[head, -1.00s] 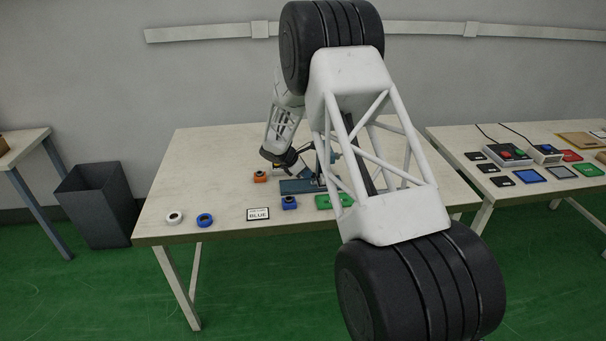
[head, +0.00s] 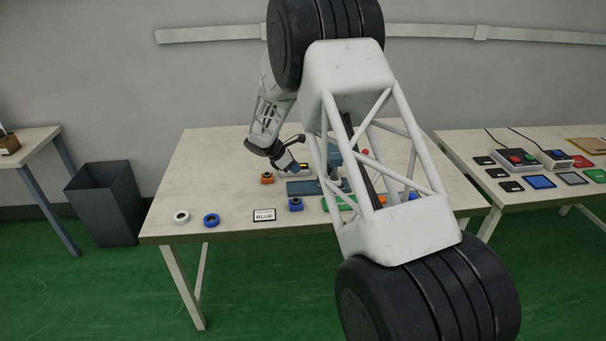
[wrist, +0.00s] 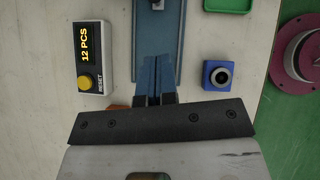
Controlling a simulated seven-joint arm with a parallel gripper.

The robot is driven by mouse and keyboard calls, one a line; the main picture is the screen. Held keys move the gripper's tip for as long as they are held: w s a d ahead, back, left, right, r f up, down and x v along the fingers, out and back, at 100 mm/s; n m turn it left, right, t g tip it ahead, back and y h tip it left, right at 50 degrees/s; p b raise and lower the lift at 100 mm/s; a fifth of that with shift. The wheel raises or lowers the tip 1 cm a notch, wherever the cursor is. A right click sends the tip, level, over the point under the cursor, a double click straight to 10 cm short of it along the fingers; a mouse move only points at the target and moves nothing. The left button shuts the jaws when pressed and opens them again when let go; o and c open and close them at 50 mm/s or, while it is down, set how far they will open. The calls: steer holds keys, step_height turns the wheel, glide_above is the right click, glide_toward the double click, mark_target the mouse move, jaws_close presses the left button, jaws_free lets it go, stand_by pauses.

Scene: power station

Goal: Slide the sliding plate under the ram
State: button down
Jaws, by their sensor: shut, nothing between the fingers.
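The blue press (head: 332,172) stands on the middle table in the head view, partly hidden behind my arm. Its flat blue base (head: 303,188) extends to the left. In the wrist view a long blue strip with raised edges (wrist: 165,38) runs up from my fingertips, with a small pale part at its top edge. I cannot tell the sliding plate apart from the base, and the ram is not clearly visible. My gripper (wrist: 154,62) is shut and empty, its tips over the near end of the strip. I cannot tell whether they touch it.
A counter box reading 12 PCS (wrist: 93,58) stands left of my gripper, a blue block with a dark ring (wrist: 218,75) right. An orange block (head: 267,178) is close by. White (head: 181,217) and blue (head: 211,220) rings and a BLUE card (head: 264,215) lie in front.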

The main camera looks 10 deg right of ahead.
steer(key=shift+v, duration=2.25)
steer(key=shift+r, duration=0.1)
steer(key=s+d+r+m+y, duration=0.1)
steer(key=s+d+r+m, duration=0.2)
steer(key=s+r, duration=0.5)
steer(key=s+d+r+m+y, duration=0.2)
steer(key=s+d+r+m, duration=0.3)
steer(key=s, duration=0.6)
steer(key=s+d+r+m+y, duration=0.1)
steer(key=s+d+r+m, duration=0.1)
steer(key=s+r, duration=0.65)
steer(key=s+d+m+y, duration=0.1)
steer(key=s+m, duration=0.2)
steer(key=s, duration=0.8)
steer(key=s+m+y, duration=0.1)
steer(key=s+m, duration=0.3)
steer(key=s, duration=0.7)
steer(key=s+d+m+t+y, duration=0.1)
steer(key=s+m, duration=0.2)
steer(key=s, duration=0.8)
steer(key=shift+s+d+y, duration=0.15)
steer(key=shift+d+y, duration=0.2)
steer(key=shift+y, duration=0.05)
steer(key=shift+r, duration=0.2)
